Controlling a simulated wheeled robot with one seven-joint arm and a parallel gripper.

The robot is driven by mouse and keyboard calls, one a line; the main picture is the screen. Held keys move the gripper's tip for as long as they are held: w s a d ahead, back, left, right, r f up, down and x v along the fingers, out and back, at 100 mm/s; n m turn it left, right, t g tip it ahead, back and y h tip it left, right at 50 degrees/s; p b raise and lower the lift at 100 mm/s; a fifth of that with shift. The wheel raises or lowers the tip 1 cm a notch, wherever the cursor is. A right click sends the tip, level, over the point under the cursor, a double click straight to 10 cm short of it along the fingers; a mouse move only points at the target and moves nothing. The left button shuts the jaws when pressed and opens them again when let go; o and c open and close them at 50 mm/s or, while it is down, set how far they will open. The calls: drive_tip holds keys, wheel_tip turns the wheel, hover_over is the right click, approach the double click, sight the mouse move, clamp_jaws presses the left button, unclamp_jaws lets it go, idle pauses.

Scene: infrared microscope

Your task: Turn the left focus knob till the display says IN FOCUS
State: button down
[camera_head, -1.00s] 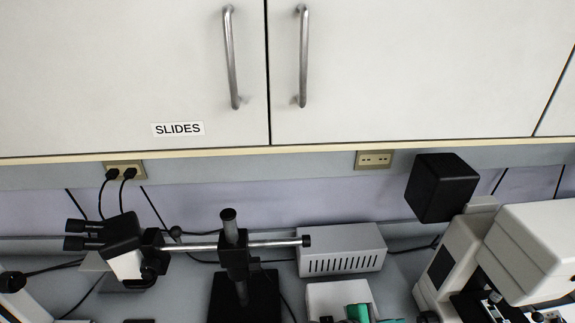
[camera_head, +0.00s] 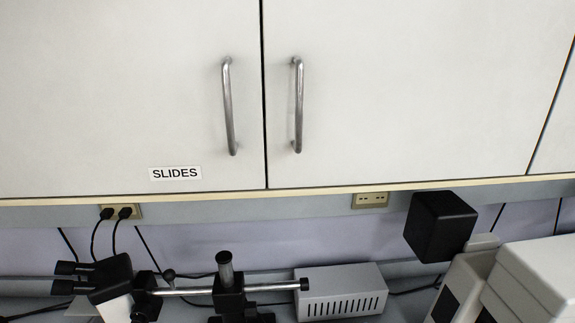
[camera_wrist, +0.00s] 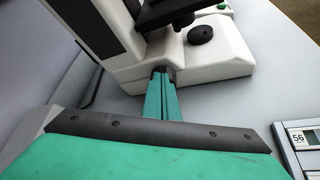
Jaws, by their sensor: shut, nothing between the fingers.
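The white microscope (camera_head: 530,275) stands at the right of the head view, cut off by the frame edge. Its pale base shows in the wrist view (camera_wrist: 235,58). A round black knob (camera_wrist: 200,34) sits on the base. A second dark, round part (camera_wrist: 165,70), seemingly a knob, lies right at my fingertips and is partly hidden by them. My gripper (camera_wrist: 160,82) is green, with its fingers together and nothing between them. I cannot tell whether the tips touch that part.
A stereo microscope (camera_head: 115,285) on a boom stand (camera_head: 228,295) stands at lower left in the head view. A vented grey box (camera_head: 340,290) is beside it. Cabinet doors (camera_head: 400,90) overhang the bench.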

drive_tip(key=shift+f, duration=0.2)
idle(0.6)
drive_tip(key=shift+s+a+f, duration=0.1)
drive_tip(key=shift+s, duration=0.05)
drive_tip(key=shift+s+f, duration=0.15)
drive_tip(key=shift+s, duration=0.15)
drive_tip(key=shift+s+f, duration=0.15)
idle(0.5)
drive_tip(key=a, duration=0.3)
drive_tip(key=s+a, duration=0.1)
drive_tip(key=a, duration=0.1)
drive_tip(key=shift+a+r, duration=0.35)
drive_tip(key=shift+r, duration=0.05)
idle(0.4)
